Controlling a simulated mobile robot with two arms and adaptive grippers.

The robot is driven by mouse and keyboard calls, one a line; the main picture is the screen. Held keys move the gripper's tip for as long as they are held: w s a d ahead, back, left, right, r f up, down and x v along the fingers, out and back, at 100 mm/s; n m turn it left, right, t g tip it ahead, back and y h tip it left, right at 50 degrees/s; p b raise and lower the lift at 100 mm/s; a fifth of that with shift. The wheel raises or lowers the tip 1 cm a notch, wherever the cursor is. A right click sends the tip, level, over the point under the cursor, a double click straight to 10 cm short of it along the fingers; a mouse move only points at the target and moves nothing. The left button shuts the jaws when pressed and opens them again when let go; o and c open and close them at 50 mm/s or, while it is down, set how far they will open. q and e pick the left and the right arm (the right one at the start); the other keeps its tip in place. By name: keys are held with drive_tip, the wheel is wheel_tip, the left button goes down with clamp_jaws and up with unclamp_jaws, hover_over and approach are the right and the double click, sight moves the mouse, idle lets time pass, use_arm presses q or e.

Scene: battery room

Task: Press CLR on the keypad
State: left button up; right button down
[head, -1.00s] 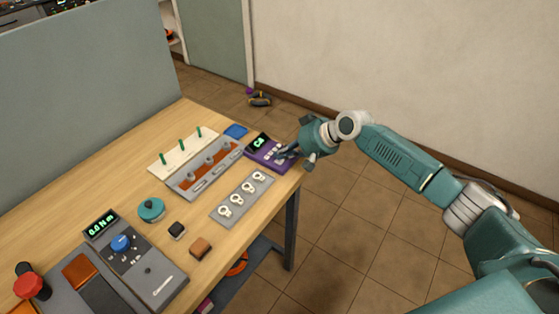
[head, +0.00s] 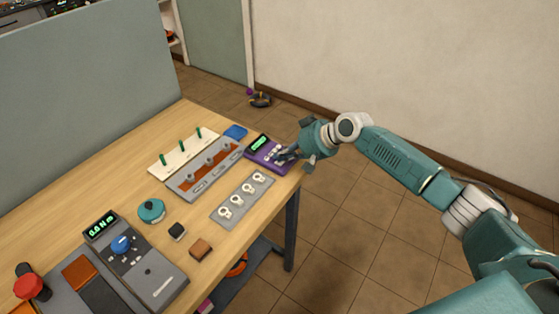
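The purple keypad (head: 255,154) lies near the table's far right corner, with pale keys and a small green-lit display (head: 260,142) at its upper left. The display text is too small to read. My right gripper (head: 283,157) reaches in from the right, its fingertips over the keys at the keypad's right side. The fingers hide some keys, and I cannot tell which key is CLR or whether the tips touch one. The finger gap is too small to judge. My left gripper is not in view.
A grey panel with white rings (head: 241,200) lies just in front of the keypad. A grey-and-brown tray (head: 205,168) and a blue pad (head: 236,132) are to its left. The table's right edge runs just beside the keypad. A grey partition (head: 80,100) stands behind the table.

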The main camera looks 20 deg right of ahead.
drive_tip(key=shift+r+p, duration=0.4)
drive_tip(key=shift+r, duration=0.2)
drive_tip(key=shift+r, duration=0.15)
wheel_tip(320, 180, up, 5)
drive_tip(key=p, duration=0.4)
drive_tip(key=shift+p, duration=0.35)
